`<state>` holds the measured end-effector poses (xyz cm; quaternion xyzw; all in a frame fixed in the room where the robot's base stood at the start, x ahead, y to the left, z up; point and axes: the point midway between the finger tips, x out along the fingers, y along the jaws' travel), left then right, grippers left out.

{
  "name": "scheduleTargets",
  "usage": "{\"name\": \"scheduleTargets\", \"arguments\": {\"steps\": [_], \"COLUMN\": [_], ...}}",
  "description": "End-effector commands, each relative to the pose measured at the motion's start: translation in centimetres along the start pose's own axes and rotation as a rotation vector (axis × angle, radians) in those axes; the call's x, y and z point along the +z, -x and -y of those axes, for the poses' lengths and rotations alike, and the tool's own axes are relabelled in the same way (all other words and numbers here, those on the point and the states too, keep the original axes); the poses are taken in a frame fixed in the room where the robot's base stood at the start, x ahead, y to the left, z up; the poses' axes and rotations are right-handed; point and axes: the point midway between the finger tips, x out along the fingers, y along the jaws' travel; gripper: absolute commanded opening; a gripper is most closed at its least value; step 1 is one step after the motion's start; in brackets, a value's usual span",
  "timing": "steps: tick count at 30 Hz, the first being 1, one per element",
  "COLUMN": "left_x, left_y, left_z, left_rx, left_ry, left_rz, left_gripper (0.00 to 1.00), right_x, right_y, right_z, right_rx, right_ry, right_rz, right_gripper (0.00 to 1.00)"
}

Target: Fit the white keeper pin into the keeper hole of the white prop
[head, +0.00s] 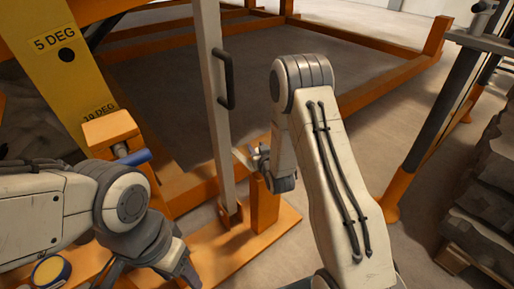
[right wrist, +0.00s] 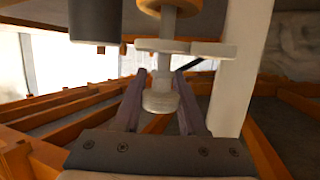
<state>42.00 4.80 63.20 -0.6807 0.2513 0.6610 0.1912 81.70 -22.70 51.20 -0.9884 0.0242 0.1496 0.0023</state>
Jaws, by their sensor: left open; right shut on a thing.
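The white prop (head: 213,100) is a tall post with a dark handle, its foot in an orange socket. It shows at right in the right wrist view (right wrist: 241,70). My right gripper (head: 258,158) is beside the prop's lower part, largely hidden by its own arm. In the right wrist view its fingers (right wrist: 160,100) are shut on the pale, round-ended white keeper pin (right wrist: 160,98). A pale flat plate (right wrist: 205,48) lies across the pin's line beside the prop. I cannot tell whether the pin enters a hole there. My left gripper (head: 148,272) is open and empty, low at left.
A yellow angle-marked arm (head: 62,60) stands at upper left. A blue bar (head: 133,158) sits by an orange block. Orange frame beams (head: 395,75) surround the sandbed. Stacked dark slabs (head: 490,190) stand at right; floor between is clear.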

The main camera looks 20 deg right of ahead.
Motion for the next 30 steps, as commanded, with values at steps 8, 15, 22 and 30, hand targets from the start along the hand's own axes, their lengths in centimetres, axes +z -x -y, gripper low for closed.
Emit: {"name": "scheduleTargets", "arguments": {"steps": [8,15,22,30], "left_x": [0.0,0.0,0.0,0.0], "left_y": [-0.7,-0.7,-0.6,0.6], "left_z": [0.1,0.1,0.1,0.0], "left_rx": [0.0,0.0,0.0,0.0], "left_ry": [0.0,0.0,0.0,0.0], "left_rz": [0.0,0.0,0.0,0.0], "left_gripper": [0.59,0.59,0.59,0.59], "right_x": [0.8,0.8,0.8,0.6], "right_y": [-0.2,-0.2,-0.2,3.3], "right_z": [0.0,0.0,0.0,0.0], "right_rx": [0.0,0.0,0.0,0.0], "right_ry": [0.0,0.0,0.0,0.0], "right_rz": [-0.001,-0.001,0.001,0.005], "right_gripper": [0.0,0.76,0.76,0.76]}}
